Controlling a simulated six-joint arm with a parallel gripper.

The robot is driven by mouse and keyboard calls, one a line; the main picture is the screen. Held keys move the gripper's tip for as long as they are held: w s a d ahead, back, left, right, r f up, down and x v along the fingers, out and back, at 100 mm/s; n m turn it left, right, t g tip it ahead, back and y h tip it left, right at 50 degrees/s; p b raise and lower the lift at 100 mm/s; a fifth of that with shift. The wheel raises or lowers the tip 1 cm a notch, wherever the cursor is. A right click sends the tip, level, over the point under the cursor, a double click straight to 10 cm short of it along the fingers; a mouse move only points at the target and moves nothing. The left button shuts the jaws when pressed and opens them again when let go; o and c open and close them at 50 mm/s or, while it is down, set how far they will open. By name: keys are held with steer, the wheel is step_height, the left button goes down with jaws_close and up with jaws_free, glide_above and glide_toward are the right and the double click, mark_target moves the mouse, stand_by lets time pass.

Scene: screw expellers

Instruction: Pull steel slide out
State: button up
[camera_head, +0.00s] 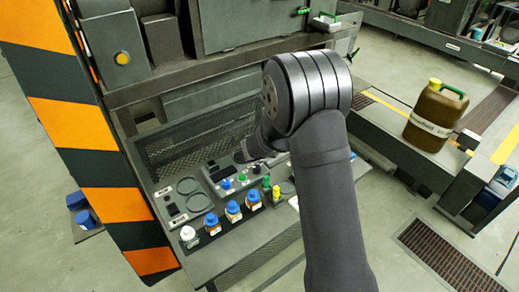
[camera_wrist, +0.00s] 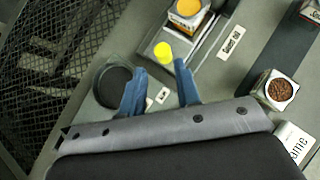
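My gripper (camera_wrist: 160,82) shows in the wrist view with its two blue fingers apart and nothing between them. It hangs over the grey sloping panel (camera_head: 222,237). A yellow round knob or cap (camera_wrist: 163,52) lies just beyond the fingertips, apart from them. A dark round recess (camera_wrist: 114,88) is beside the left finger. I cannot clearly tell which part is the steel slide. Green handles (camera_head: 325,18) show on the machine behind the arm.
Several blue-capped jars (camera_head: 232,210) and a white-capped jar (camera_head: 189,236) stand along the panel's front. A jar of brown grains (camera_wrist: 276,88) is right of the fingers. A brown jug (camera_head: 432,118) stands on the right bench. Wire mesh (camera_wrist: 58,70) rises at the left.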

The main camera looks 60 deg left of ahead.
steer(key=v, duration=1)
steer(key=shift+s+r, duration=0.1)
stand_by(0.3)
steer(key=x, duration=1.7)
steer(key=shift+o, duration=0.4)
